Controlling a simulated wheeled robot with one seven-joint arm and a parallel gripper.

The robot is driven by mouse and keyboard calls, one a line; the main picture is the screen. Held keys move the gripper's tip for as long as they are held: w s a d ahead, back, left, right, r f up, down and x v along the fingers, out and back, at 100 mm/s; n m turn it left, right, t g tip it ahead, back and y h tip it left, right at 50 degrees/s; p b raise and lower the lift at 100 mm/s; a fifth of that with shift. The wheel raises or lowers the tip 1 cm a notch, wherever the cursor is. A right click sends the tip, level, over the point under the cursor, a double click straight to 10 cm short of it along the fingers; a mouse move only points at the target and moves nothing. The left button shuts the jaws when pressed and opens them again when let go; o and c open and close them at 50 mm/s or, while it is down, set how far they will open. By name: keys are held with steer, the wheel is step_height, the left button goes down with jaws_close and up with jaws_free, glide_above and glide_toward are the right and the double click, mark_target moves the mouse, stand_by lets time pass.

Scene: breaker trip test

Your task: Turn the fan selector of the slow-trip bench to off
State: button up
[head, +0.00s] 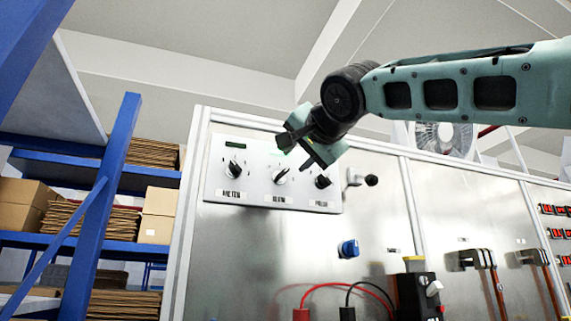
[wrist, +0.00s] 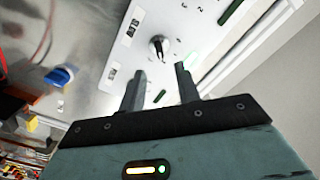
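A pale control plate (head: 258,198) on a metal bench front carries three dark rotary knobs in a row: left (head: 234,170), middle (head: 281,175) and right (head: 323,181). Their labels are too blurred to read, so I cannot tell which is the fan selector. The middle knob has a white pointer part. My gripper (head: 298,154) is open and empty, in front of the plate between the middle and right knobs. In the wrist view my gripper (wrist: 160,78) has its fingers apart, with one knob (wrist: 158,47) showing beyond the gap. Its fingers may hide another knob.
A crank-like handle (head: 363,179) sticks out right of the plate, with a blue knob (head: 348,248) below. Red (head: 350,285) and black leads run near a dark breaker block (head: 418,295). A fan (head: 443,138) stands behind the panel. Blue shelving (head: 95,200) is left.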

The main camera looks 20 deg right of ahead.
mark_target(285, 172)
steer(key=w+p, duration=0.2)
steer(key=w, duration=0.6)
steer(key=shift+w, duration=0.15)
jaws_close()
